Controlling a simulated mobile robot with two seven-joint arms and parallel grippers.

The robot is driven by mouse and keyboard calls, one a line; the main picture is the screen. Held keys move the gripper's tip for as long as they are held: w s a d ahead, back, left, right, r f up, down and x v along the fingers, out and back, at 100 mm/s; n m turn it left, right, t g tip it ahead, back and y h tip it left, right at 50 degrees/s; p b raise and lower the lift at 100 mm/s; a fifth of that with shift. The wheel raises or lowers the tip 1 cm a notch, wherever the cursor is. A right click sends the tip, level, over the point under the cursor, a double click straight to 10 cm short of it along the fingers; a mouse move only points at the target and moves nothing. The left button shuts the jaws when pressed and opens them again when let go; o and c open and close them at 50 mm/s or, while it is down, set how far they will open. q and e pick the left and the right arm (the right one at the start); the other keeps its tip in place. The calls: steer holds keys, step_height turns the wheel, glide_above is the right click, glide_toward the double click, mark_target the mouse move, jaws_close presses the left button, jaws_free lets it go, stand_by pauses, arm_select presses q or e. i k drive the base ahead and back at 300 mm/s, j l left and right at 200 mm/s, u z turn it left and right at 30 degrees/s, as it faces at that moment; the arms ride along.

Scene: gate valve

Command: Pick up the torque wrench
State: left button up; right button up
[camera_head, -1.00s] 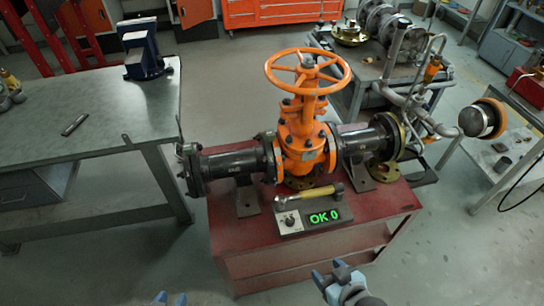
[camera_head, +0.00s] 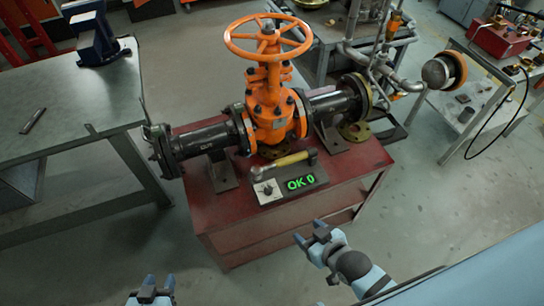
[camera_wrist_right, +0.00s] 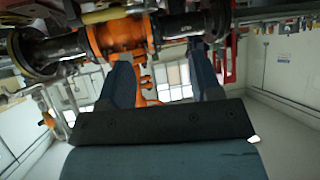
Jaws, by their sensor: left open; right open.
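The torque wrench (camera_head: 283,162), with a yellow handle and a grey head, lies along the back of a tester box (camera_head: 290,186) with a green "OK 0" display, on a red cabinet (camera_head: 225,222). My right gripper (camera_head: 311,233) is open and empty in front of the cabinet, apart from the wrench. In the right wrist view its two fingers (camera_wrist_right: 163,75) stand apart with nothing between them. A yellowish bar at that view's top edge may be the wrench handle; I cannot tell. My left gripper (camera_head: 155,284) is open and empty at the bottom edge, far from the wrench.
An orange gate valve (camera_head: 270,110) with a handwheel and dark pipes stands on the cabinet behind the wrench. A grey workbench (camera_head: 70,110) with a vise (camera_head: 95,35) is at the left. A side table (camera_head: 490,95) is at the right. Floor in front of the cabinet is clear.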

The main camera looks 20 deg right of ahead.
mark_target(257, 170)
steer(key=i+l, duration=0.1)
steer(key=l, duration=0.25)
steer(key=i+l, duration=0.15)
steer(key=l, duration=0.25)
steer(key=i+l, duration=0.1)
steer(key=l, duration=0.25)
steer(key=i+l, duration=0.1)
steer(key=l, duration=0.3)
steer(key=i+l, duration=0.1)
steer(key=l, duration=0.25)
steer(key=u, duration=0.05)
